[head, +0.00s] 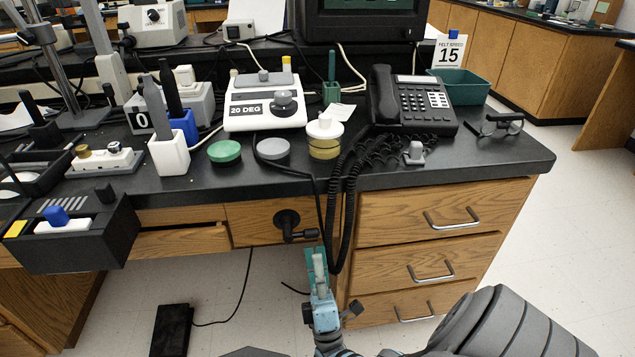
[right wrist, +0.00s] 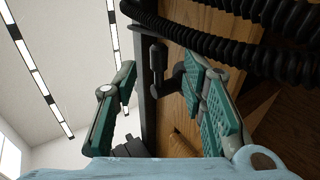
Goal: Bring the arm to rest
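My right gripper (head: 318,268) is in front of the wooden cabinet, below the bench edge, just under the black crank handle (head: 290,224). In the right wrist view my right gripper (right wrist: 158,95) has its two green-padded fingers spread wide with nothing held between them. The crank handle (right wrist: 157,58) shows beyond the fingers there; I cannot tell the exact gap to it. My right arm comes in from the lower right of the head view. My left gripper is not in view.
Black coiled cords (head: 346,205) hang over the bench edge close to my right gripper. Drawers with metal handles (head: 430,271) are to the right. A black tray (head: 75,240) juts out at the left. A black pedal box (head: 171,330) lies on the floor.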

